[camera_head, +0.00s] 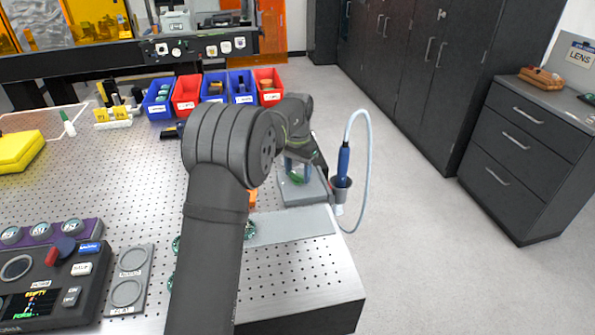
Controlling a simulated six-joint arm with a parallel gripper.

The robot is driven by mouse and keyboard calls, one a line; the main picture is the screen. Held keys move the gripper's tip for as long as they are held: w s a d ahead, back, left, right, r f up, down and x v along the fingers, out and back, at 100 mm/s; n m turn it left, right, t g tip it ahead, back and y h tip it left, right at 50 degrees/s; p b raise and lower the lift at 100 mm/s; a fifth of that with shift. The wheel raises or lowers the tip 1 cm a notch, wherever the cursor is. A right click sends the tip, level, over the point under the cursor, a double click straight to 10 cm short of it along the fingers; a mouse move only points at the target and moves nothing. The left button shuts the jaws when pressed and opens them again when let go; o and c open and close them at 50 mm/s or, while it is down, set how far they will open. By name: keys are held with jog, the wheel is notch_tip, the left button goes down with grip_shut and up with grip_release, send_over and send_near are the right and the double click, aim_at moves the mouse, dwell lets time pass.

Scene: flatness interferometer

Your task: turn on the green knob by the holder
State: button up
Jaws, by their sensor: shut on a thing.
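The green knob (297,179) shows as a small green patch on a grey block (303,193) near the right edge of the perforated table. My gripper (303,169) is pointed down at it and closed around it, partly hidden behind my own arm. The finger contact is small and hard to make out. The holder (341,191), a grey cup at the table edge, stands just right of the knob. A blue-handled tool (343,162) sits upright in it, with a pale hose (368,165) looping from its top.
Blue and red bins (186,95) line the back of the table. A control box (45,290) and a plate with round recesses (128,280) are at the front left. A flat grey plate (295,226) lies in front of the knob. Dark cabinets (535,140) stand beyond open floor on the right.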

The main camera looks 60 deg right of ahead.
aim_at(297, 174)
jog(key=n, duration=0.4)
jog(key=shift+n, duration=0.3)
jog(key=shift+r+n, duration=0.1)
jog(key=shift+n, duration=2.4)
jog(key=o, duration=1)
notch_tip(297, 174, up, 17)
jog(key=shift+r, duration=0.15)
notch_tip(297, 174, down, 18)
jog(key=shift+r, duration=0.25)
